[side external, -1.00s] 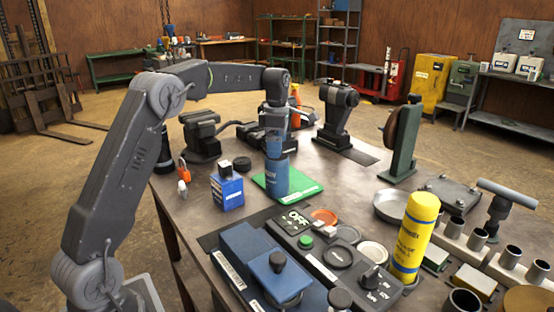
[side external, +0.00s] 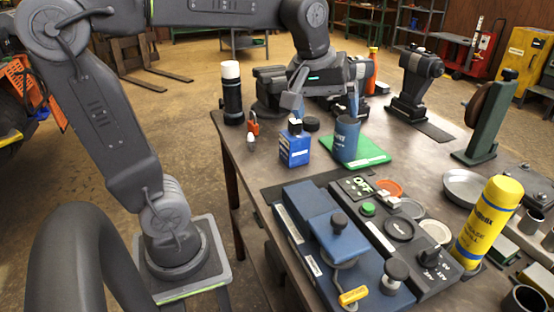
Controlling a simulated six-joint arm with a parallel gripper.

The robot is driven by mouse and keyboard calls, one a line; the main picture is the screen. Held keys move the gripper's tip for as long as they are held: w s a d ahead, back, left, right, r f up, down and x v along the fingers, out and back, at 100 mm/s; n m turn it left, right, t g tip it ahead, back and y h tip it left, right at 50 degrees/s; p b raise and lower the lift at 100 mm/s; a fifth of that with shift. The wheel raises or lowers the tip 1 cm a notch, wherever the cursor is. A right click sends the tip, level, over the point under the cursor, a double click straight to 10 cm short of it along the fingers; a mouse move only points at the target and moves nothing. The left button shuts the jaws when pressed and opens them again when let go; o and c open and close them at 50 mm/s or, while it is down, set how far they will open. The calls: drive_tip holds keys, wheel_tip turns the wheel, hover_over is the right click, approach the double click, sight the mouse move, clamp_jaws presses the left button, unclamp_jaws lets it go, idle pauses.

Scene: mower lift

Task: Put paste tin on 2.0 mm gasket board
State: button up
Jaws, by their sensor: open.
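A blue cylindrical tin (side external: 346,140), which I take to be the paste tin, stands on a flat green board (side external: 366,157) on the bench. I take this board to be the gasket board; no thickness marking is readable. My gripper (side external: 322,106) is open, above and left of the tin in the picture. Its right finger overlaps the area just above the tin's rim, and I cannot tell whether they touch. Nothing shows held between the fingers.
A dark control box (side external: 392,226) and a yellow canister (side external: 486,222) are in front. A vise (side external: 272,88) stands behind.

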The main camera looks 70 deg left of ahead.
drive_tip(key=s+d+f+m+t, duration=0.1)
drive_tip(key=s+d+f+m, duration=0.1)
drive_tip(key=s, duration=0.4)
drive_tip(key=s+d+f+m+t, duration=0.1)
drive_tip(key=s+d+f+m, duration=0.1)
drive_tip(key=s+f+m, duration=0.2)
drive_tip(key=s+m, duration=0.1)
drive_tip(key=m, duration=0.2)
drive_tip(key=shift+s+d+f+m+h, duration=0.2)
drive_tip(key=shift+s+f+m+h, duration=0.1)
drive_tip(key=shift+s+f, duration=0.1)
